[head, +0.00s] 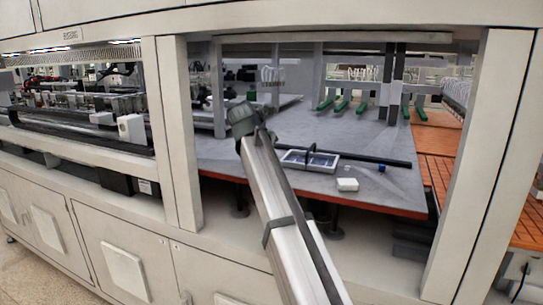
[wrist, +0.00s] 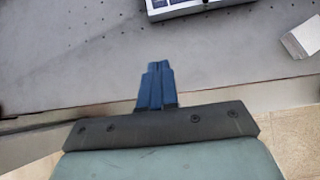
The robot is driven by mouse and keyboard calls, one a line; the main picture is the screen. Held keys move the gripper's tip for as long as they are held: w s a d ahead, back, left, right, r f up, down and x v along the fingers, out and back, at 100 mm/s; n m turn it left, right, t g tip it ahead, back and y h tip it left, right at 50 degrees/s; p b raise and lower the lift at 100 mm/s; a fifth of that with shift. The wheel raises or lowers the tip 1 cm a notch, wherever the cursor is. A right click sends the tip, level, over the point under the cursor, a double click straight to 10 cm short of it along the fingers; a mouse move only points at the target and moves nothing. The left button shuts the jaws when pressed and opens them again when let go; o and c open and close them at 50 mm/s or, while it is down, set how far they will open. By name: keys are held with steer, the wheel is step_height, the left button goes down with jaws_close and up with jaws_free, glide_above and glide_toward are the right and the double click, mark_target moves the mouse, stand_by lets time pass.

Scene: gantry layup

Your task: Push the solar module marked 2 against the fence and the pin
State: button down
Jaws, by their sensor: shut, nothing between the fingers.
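A solar module (head: 296,157), a small framed panel with dark cells, lies on the grey table near its front edge. Its near edge shows at the top of the wrist view (wrist: 195,9). No number is readable on it. A long black bar (head: 375,159), which looks like the fence, runs along the module's far side; I cannot tell whether they touch. I cannot make out the pin for sure. My gripper (wrist: 158,68) is shut and empty, on the table-edge side of the module and apart from it in the picture. In the head view my arm seems to hide it.
A white block (head: 347,184) lies right of the module; it also shows in the wrist view (wrist: 302,37). A small blue block (head: 381,169) is farther right. The grey table (head: 340,128) is clear beyond the bar. Frame posts (head: 484,165) flank the opening.

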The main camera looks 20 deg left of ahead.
mark_target(283, 161)
steer(key=x, duration=0.8)
steer(key=shift+w+f, duration=0.25)
steer(key=shift+w, duration=0.05)
steer(key=shift+w+r, duration=0.1)
steer(key=shift+w, duration=1.85)
steer(key=w, duration=0.3)
steer(key=shift+w, duration=0.35)
steer(key=shift+s, duration=0.15)
